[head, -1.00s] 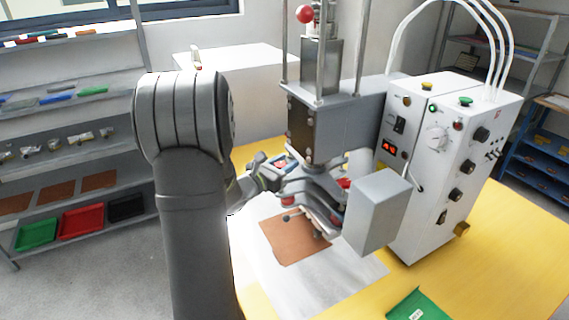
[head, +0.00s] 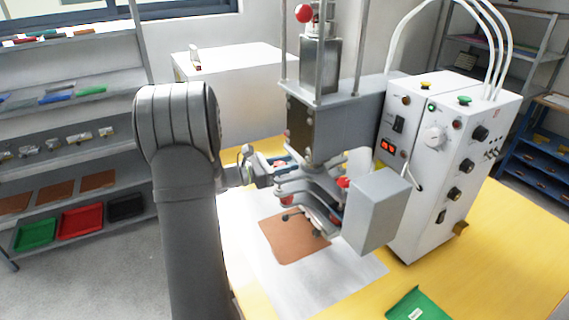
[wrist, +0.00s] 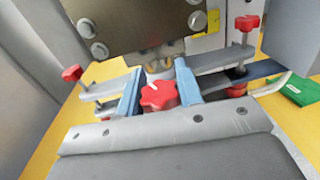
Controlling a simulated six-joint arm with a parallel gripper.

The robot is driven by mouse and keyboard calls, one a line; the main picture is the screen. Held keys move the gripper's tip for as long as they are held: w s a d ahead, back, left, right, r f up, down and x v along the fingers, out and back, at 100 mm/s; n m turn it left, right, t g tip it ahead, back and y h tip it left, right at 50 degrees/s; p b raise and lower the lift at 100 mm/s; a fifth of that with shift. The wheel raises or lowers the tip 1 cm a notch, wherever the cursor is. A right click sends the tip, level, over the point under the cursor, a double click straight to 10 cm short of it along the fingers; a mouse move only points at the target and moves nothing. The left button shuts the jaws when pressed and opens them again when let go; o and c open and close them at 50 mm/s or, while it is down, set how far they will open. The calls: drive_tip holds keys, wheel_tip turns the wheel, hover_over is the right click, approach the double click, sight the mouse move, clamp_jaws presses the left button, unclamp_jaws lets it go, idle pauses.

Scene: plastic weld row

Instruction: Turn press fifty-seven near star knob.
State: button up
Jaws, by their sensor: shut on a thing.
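The press (head: 315,130) stands on the yellow table, with a grey clamp frame under its head. My gripper (head: 276,164) reaches in from the left at the near side of the press. In the wrist view, the blue fingers of my gripper (wrist: 158,92) stand on either side of a red star knob (wrist: 159,96) and are shut on it. The knob sits below a metal block with bolts. In the head view this knob is mostly hidden by my gripper. Other red knobs show at the left (wrist: 72,74) and right (wrist: 247,23) of the frame.
A white control box (head: 440,150) with dials and a lit red display stands right of the press. A grey block (head: 376,212) juts out at the front. A brown sheet (head: 290,240) lies on white paper below. A green tray (head: 418,305) is at the front right.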

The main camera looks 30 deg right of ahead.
drive_tip(key=m+g+y, duration=0.1)
drive_tip(key=g, duration=0.1)
drive_tip(key=m+g+y, duration=0.1)
drive_tip(key=m+g, duration=0.1)
drive_tip(key=g, duration=0.1)
drive_tip(key=m+g, duration=0.2)
drive_tip(key=g, duration=0.1)
drive_tip(key=shift+s+a+y, duration=0.15)
drive_tip(key=shift+s+y, duration=0.2)
drive_tip(key=shift+y, duration=0.05)
drive_tip(key=shift+m, duration=0.4)
drive_tip(key=o, duration=1)
drive_tip(key=shift+c, duration=0.2)
drive_tip(key=v, duration=1.2)
